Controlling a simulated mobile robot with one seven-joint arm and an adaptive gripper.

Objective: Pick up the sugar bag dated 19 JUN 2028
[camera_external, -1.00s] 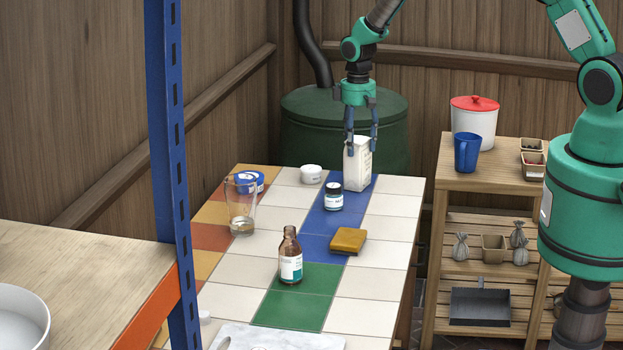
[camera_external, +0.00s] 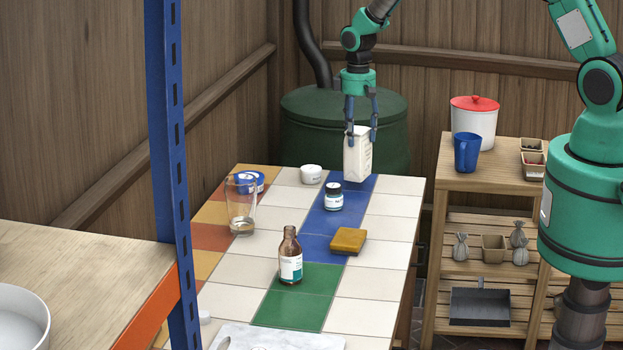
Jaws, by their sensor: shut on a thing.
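A white bag (camera_external: 358,158) with small print is upright at the far end of the tiled table (camera_external: 383,230). The print is too small to read, so I cannot tell its date. My gripper (camera_external: 360,134) is above it, pointing down, with its fingers shut on the bag's upper part. The bag's bottom is a little above the blue tiles.
A green barrel (camera_external: 300,125) is behind. A shelf (camera_external: 485,178) stands right.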

